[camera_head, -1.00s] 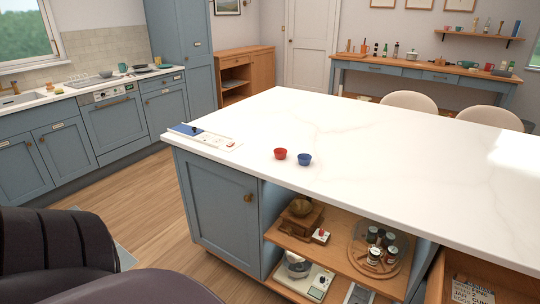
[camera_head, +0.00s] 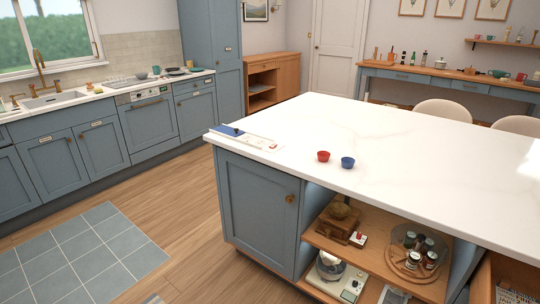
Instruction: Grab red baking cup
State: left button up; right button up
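The red baking cup (camera_head: 323,156) stands upright on the white island top (camera_head: 420,150), near its front edge. A blue cup (camera_head: 347,162) stands just to its right, with a small gap between them. Neither of my grippers shows in the head view, so their state cannot be seen.
A flat white tray-like item with a blue part (camera_head: 245,138) lies at the island's left corner. Open shelves (camera_head: 325,240) below hold a wooden grinder, a scale and a round tray of jars (camera_head: 413,254). The island top around the cups is clear. Wood floor and a grey tiled mat (camera_head: 85,258) lie to the left.

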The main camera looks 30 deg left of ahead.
aim_at(323, 157)
jog(key=i+u, duration=0.25)
jog(key=u, duration=0.15)
jog(key=i+l+u, duration=0.1)
jog(key=i+u, duration=0.2)
jog(key=u, duration=0.15)
